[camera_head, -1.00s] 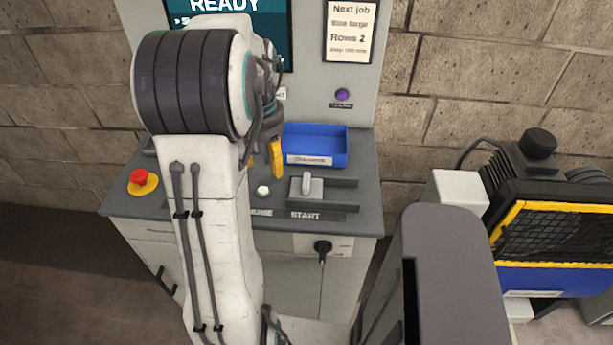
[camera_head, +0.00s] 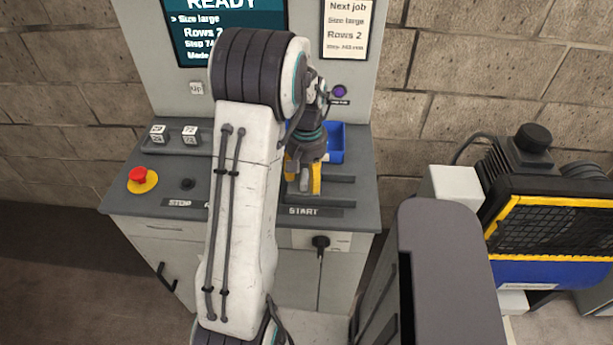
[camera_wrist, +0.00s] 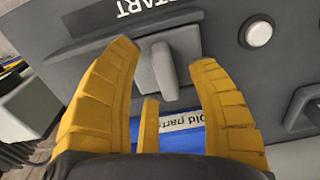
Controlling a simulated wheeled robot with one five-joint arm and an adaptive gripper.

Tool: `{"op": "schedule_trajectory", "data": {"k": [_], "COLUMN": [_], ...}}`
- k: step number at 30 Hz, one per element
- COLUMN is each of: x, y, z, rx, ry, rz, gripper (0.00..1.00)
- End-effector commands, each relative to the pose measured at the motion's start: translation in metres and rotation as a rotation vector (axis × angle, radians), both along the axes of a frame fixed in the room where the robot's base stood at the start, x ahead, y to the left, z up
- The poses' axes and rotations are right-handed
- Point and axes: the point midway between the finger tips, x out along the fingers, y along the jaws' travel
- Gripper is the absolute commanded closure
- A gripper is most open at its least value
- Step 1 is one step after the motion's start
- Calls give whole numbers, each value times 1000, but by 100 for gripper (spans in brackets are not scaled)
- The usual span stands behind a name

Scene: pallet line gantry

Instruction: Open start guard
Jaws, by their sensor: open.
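The start guard (camera_wrist: 178,45) is a light grey plate with a raised upright grip (camera_wrist: 164,72), seen in the wrist view beside the START label (camera_wrist: 150,8). My gripper (camera_wrist: 163,54) is open, with its yellow fingers on either side of the grip and visible gaps between. In the head view my gripper (camera_head: 303,183) is above the console just behind the START label (camera_head: 303,211), and it hides most of the guard. I cannot tell how far above the plate the fingertips are.
Dark rails (camera_head: 338,179) run right of the guard. A round white button (camera_wrist: 257,33) sits near it. A blue tray (camera_head: 336,142) is behind my gripper. A red emergency button (camera_head: 139,175) stands at the left. A blue-and-yellow machine (camera_head: 550,235) is at the right.

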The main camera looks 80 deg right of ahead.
Motion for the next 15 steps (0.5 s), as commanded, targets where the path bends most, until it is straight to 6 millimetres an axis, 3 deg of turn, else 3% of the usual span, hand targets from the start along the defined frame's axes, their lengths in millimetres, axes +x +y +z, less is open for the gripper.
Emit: {"op": "schedule_trajectory", "data": {"k": [14, 15], "x": [0, 0], "y": [0, 0], "z": [-8, -8], "rx": [0, 0], "ry": [0, 0], "rz": [0, 0], "gripper": [45, 49]}}
